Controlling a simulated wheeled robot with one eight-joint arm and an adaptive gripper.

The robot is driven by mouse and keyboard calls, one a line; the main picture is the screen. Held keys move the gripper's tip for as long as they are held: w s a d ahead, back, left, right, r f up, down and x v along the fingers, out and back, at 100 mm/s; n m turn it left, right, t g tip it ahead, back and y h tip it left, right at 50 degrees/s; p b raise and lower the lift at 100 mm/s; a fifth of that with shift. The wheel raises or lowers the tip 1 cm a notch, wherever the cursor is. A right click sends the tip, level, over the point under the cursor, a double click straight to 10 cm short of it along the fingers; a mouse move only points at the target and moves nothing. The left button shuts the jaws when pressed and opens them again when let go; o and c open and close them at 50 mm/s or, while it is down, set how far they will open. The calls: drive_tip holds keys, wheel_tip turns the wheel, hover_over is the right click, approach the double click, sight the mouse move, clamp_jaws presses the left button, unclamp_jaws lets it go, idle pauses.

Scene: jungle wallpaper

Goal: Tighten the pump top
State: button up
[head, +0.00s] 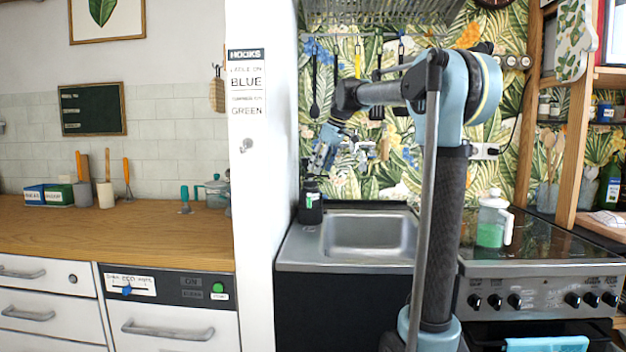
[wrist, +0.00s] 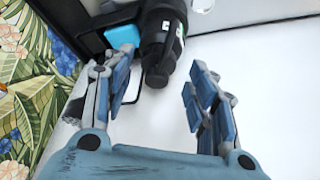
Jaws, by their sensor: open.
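The black pump bottle (head: 311,207) with a green-and-white label stands upright at the left of the sink, by the white wall end. In the wrist view the black bottle (wrist: 164,28) shows beyond the fingers, with its dark top towards me. How far the top is screwed down cannot be told. My gripper (head: 320,168) is above the bottle, pointing down. In the wrist view my gripper (wrist: 162,66) is open, its blue-grey fingers apart on either side of the bottle's top, with nothing clearly held.
The steel sink (head: 370,235) is right of the bottle. A blue block-like item (wrist: 122,36) is beside the bottle in the wrist view. The white wall end (head: 262,180) is close on the left. A jug with green liquid (head: 491,225) stands on the stove (head: 550,252).

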sight(310, 183)
drive_tip(key=shift+x, duration=2.4)
